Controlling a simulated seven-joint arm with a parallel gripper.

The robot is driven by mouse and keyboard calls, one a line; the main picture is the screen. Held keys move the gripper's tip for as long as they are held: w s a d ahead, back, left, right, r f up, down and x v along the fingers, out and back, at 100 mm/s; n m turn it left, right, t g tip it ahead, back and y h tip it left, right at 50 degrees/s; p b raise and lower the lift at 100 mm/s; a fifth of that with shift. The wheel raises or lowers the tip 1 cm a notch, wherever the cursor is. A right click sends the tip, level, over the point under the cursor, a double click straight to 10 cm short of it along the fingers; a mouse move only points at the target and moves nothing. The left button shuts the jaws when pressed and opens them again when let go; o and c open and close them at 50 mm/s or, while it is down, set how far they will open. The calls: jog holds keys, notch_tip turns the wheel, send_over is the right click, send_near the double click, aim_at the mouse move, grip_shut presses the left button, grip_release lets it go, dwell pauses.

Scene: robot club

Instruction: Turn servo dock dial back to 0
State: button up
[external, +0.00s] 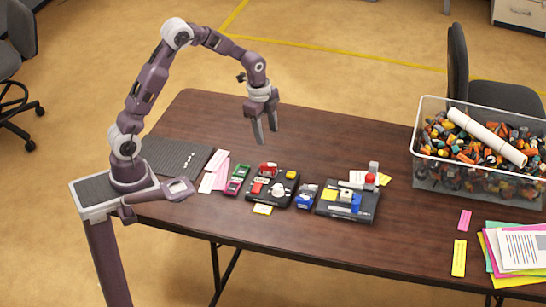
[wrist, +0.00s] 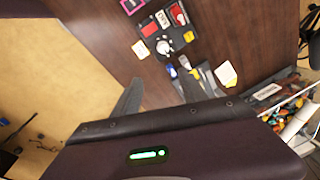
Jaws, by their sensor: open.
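A black dock (external: 291,176) sits mid-table with red parts, a yellow part and a round white dial (external: 278,190). In the wrist view the same dock (wrist: 150,50) shows near the top, with its white dial (wrist: 163,47). A second black dock (external: 330,210) to its right carries yellow, blue and white parts. I cannot read labels or the dial's setting, nor tell which is the servo dock. My gripper (external: 265,137) is open and empty, pointing down above the table, touching nothing. It also shows in the wrist view (wrist: 158,86), its fingers partly covering the second dock.
A blue item (external: 307,196) stands between the docks, and green and red items (external: 236,180) stand to the left. A clear bin (external: 430,178) of parts is at right, with papers (external: 515,248) in front. The table behind the docks is clear.

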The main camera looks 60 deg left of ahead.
aim_at(278, 187)
jog(key=w+f+m, duration=0.1)
jog(key=f, duration=0.4)
jog(key=w+f+m+g, duration=0.1)
jog(key=w+f+m, duration=0.1)
jog(key=f, duration=0.2)
jog(key=w+f+m, duration=0.1)
jog(key=f, duration=0.4)
jog(key=shift+w+a+f+m, duration=0.25)
jog(key=shift+a+f+m, duration=0.1)
jog(key=shift+a+m, duration=0.05)
jog(key=shift+g, duration=0.3)
notch_tip(278, 187, down, 8)
jog(key=shift+f, duration=0.15)
grip_shut()
